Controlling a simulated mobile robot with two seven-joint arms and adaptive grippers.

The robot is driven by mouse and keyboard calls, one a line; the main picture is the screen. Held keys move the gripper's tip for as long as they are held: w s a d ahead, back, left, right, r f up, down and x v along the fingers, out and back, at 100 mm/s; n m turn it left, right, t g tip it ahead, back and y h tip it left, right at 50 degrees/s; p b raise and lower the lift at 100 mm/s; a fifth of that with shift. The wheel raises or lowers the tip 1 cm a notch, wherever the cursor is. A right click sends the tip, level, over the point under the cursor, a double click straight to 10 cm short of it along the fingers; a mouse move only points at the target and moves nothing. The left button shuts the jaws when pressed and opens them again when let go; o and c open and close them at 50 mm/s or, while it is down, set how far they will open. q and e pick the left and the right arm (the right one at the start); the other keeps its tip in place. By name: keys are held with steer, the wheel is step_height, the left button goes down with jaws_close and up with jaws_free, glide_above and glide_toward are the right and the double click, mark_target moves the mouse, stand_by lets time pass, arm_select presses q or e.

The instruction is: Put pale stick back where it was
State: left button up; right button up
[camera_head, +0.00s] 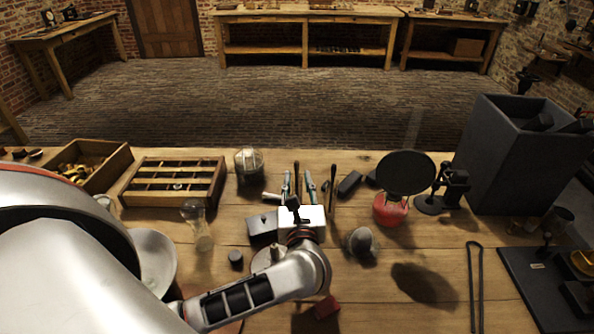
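A small pale stick (271,196) lies on the workbench just left of two slim grey metal tools (285,187). It looks short, and I cannot tell whether it touches them. My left arm reaches in from the left, and its dark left gripper (292,204) is over a white block (314,217), to the right of the stick and a little nearer me. Its fingertips are small and dark, so I cannot see whether they are apart or hold anything. My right gripper is not in view.
A grey box (262,224) and glass vessel (195,215) stand left of the gripper. A jar (249,165) and slotted wooden tray (140,190) are behind. A red pot (391,211), black disc (405,172) and tall grey bin (500,160) stand right.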

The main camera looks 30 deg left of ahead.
arm_select(q)
steer(key=v, duration=0.5)
steer(key=shift+s+d, duration=0.1)
steer(key=shift+s+f, duration=0.1)
stand_by(0.4)
